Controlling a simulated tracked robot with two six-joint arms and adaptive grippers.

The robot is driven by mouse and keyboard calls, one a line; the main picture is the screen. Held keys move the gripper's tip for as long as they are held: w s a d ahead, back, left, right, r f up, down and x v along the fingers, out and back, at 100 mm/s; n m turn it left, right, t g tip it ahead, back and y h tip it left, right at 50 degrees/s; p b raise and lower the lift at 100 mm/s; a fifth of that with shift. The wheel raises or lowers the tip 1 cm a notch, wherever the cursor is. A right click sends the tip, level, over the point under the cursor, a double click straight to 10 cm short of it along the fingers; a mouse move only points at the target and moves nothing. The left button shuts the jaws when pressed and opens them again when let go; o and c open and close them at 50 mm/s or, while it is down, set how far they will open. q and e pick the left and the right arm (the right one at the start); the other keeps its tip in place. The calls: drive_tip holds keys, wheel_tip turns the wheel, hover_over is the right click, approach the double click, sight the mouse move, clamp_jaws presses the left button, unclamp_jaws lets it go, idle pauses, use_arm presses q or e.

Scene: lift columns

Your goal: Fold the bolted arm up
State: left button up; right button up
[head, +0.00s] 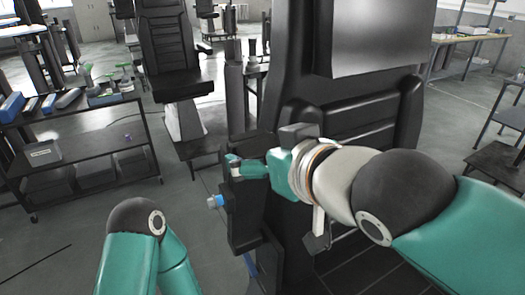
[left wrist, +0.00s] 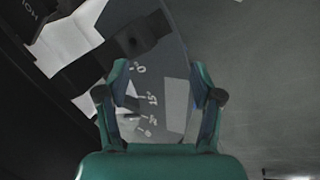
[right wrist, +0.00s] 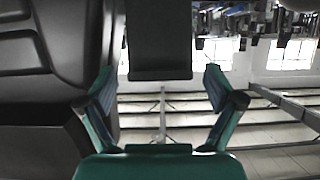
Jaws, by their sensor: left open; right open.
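A large black seat (head: 375,125) with a grey back panel fills the middle of the head view. My right gripper (head: 235,166) is open beside its left side. In the right wrist view, a dark flat-ended block (right wrist: 159,45) lies ahead of the open fingers, apart from them; I cannot tell whether it is the bolted arm. My left gripper (left wrist: 160,95) is open in the left wrist view, facing a grey plate (left wrist: 172,75) with angle marks including 0° and 15°. A dark bar (left wrist: 140,38) crosses that plate. The left gripper is not distinguishable in the head view.
A light-blue-tipped knob (head: 215,201) sticks out low beside the seat. A dark shelf cart (head: 85,145) with small parts stands left. Another black chair (head: 172,55) stands behind. A bench (head: 465,40) is far right. Open floor lies between cart and seat.

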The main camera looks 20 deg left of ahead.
drive_tip(key=v, duration=1)
drive_tip(key=shift+s+d, duration=0.25)
drive_tip(key=shift+r, duration=0.1)
